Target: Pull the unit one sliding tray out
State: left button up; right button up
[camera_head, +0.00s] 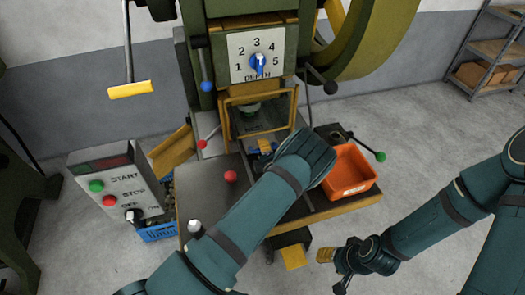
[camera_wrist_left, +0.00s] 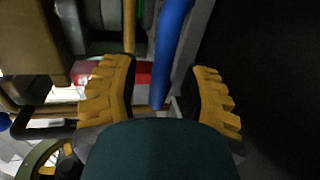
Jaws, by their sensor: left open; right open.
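The press (camera_head: 262,85) stands at the centre of the head view, with a numbered depth dial above a yellow-framed opening. A small blue part (camera_head: 266,148) shows in front of this opening, partly hidden by my left wrist; it is probably the tray's handle. The tray itself cannot be made out clearly. In the left wrist view a blue bar (camera_wrist_left: 172,45) runs between the yellow fingers of my left gripper (camera_wrist_left: 160,75), which is open. Contact with the bar cannot be told. My right gripper (camera_head: 334,271) is open and empty, low at right of centre, away from the press.
An orange bin (camera_head: 349,172) sits on the press table, right of my left wrist. A control box (camera_head: 118,186) with start and stop buttons stands at left, near a blue crate (camera_head: 158,231). Levers with red and green knobs stick out around the table. Floor at right is clear.

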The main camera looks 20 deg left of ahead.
pick_arm(q)
jog(key=shift+w, duration=0.1)
grip_shut()
